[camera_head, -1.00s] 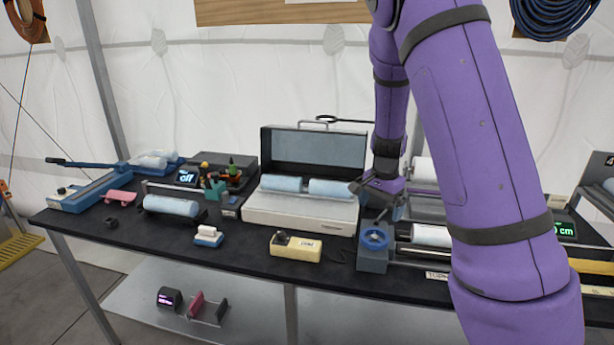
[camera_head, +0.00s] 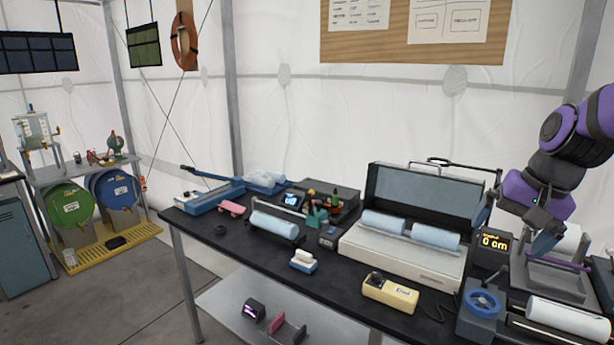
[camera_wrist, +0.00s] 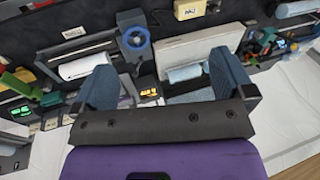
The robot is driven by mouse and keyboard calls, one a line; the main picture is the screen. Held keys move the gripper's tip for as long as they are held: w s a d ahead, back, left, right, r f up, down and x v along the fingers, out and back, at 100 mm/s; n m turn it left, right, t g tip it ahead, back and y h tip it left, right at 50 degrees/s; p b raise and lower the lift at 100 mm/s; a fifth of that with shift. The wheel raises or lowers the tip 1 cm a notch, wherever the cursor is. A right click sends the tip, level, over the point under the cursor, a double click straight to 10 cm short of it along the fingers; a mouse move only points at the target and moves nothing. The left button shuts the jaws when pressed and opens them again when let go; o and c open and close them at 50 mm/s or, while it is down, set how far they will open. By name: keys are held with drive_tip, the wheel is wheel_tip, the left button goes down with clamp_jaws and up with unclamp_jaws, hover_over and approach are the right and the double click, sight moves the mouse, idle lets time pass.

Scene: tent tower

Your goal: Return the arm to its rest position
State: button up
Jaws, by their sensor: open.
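My gripper (camera_head: 545,238) hangs at the right of the head view, above the right part of the black bench (camera_head: 345,290). My purple arm comes in from the right edge, folded and raised. In the wrist view my gripper (camera_wrist: 163,65) has its two blue-grey fingers wide apart, with nothing held between them. The bench things lie behind the fingers, apart from them as far as I can tell. The fingertips are partly hidden in the head view.
Close by stand an open grey case (camera_head: 400,262) with two pale blue rolls, a display box reading 0 cm (camera_head: 493,250), a blue-ringed device (camera_head: 482,303) and a white roll (camera_head: 568,318). Shelves with drums (camera_head: 114,190) stand far left. The floor at lower left is clear.

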drive_tip(key=s+a+r+n+t+h, duration=0.1)
drive_tip(key=s+a+r+n, duration=0.1)
drive_tip(key=s, duration=0.5)
drive_tip(key=s+a+r+n+t+h, duration=0.1)
drive_tip(key=s+r+n, duration=0.3)
drive_tip(key=s, duration=0.4)
drive_tip(key=shift+a+r+t, duration=0.35)
drive_tip(key=shift+a+t, duration=0.05)
drive_tip(key=shift+a, duration=0.1)
idle(0.8)
